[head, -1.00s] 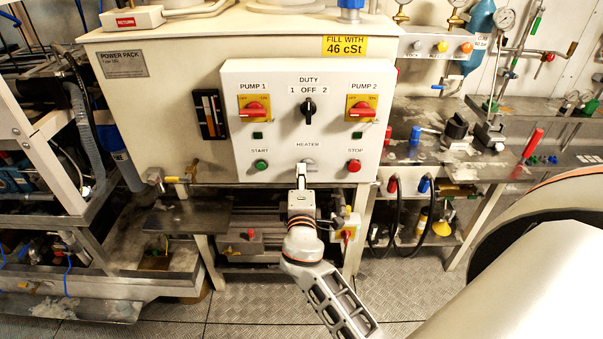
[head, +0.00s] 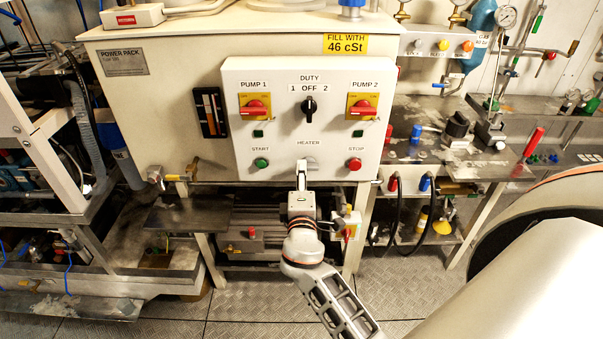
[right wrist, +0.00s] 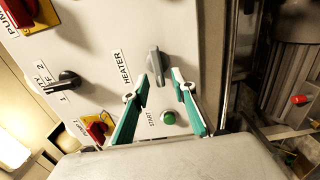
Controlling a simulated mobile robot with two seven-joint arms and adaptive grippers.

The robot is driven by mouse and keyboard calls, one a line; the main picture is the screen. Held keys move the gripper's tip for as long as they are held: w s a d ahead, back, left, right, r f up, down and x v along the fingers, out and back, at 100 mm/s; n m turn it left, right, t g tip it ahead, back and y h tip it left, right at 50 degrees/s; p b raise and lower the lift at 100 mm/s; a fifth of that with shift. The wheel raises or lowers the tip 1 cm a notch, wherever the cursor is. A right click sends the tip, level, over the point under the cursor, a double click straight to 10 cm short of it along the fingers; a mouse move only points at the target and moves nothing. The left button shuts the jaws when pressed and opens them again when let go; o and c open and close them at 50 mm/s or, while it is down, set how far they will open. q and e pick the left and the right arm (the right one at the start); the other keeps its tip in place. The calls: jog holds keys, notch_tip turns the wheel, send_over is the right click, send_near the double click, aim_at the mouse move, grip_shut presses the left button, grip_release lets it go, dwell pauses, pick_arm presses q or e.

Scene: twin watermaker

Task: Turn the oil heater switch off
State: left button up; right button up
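The heater switch (head: 312,163) is a grey knob under the HEATER label on the white control panel (head: 280,137). My right gripper (head: 301,168) comes up from below, and its tip is at the left part of the switch in the head view. In the right wrist view the heater switch (right wrist: 157,66) shows beyond and between the two green-padded fingertips. My right gripper (right wrist: 162,74) is open there, with a gap between the fingers; I cannot tell whether a finger touches the switch. My left gripper is not in view.
The green START button (head: 261,163) and red STOP button (head: 354,164) flank the switch. Above are the black DUTY knob (head: 308,106) and red pump switches (head: 255,108). A dark metal ledge (head: 185,214) stands at lower left. Floor is clear at the bottom.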

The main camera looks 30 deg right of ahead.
jog(key=v, duration=0.6)
jog(key=shift+s+a, duration=0.25)
jog(key=s+a+f+m+g+y, duration=0.1)
jog(key=s+a+f+y, duration=0.2)
jog(key=f, duration=0.5)
jog(key=s+a+f+m+g+y, duration=0.1)
jog(key=s+a+f+y, duration=0.25)
jog(key=f, duration=0.45)
jog(key=s+a+f+m+g+y, duration=0.1)
jog(key=s+a+f+m+y, duration=0.1)
jog(key=s+f, duration=0.2)
jog(key=s+a+f+m+g+y, duration=0.1)
jog(key=s+a+f+m+y, duration=0.1)
jog(key=s, duration=0.5)
notch_tip(320, 180, down, 3)
jog(key=shift+s+a+r+m+g+y, duration=0.25)
jog(key=shift+s+a+m+g+y, duration=0.1)
jog(key=shift+m+y, duration=0.4)
